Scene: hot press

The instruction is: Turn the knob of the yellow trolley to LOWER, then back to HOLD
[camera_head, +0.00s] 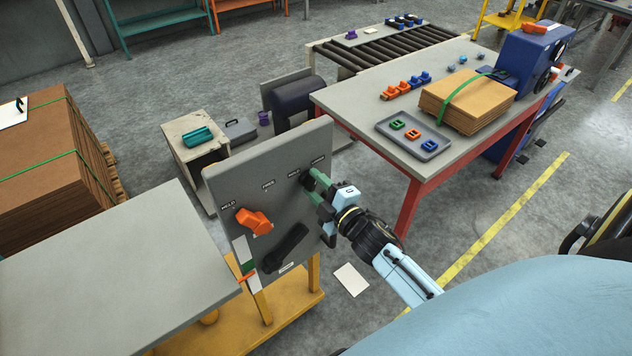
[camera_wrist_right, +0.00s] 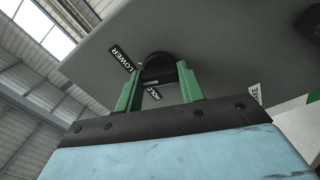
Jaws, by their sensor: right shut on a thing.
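The yellow trolley (camera_head: 268,302) stands in the lower middle of the head view with a grey upright panel (camera_head: 270,175). My right gripper (camera_head: 318,189) is at the panel's upper right, its green fingers shut on a black knob. In the right wrist view the black knob (camera_wrist_right: 157,68) sits between the fingertips of the right gripper (camera_wrist_right: 158,80). A LOWER label (camera_wrist_right: 122,58) is at the knob's left and a HOLD label (camera_wrist_right: 153,92) is below it. I cannot tell which label the knob points to. My left gripper is not in view.
An orange knob (camera_head: 254,221) and a black lever (camera_head: 285,248) are on the same panel, left of and below my right gripper. A red-legged table (camera_head: 345,103) with a tray (camera_head: 437,148) and cardboard stack (camera_head: 468,100) stands behind. A white sheet (camera_head: 351,280) lies on the floor.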

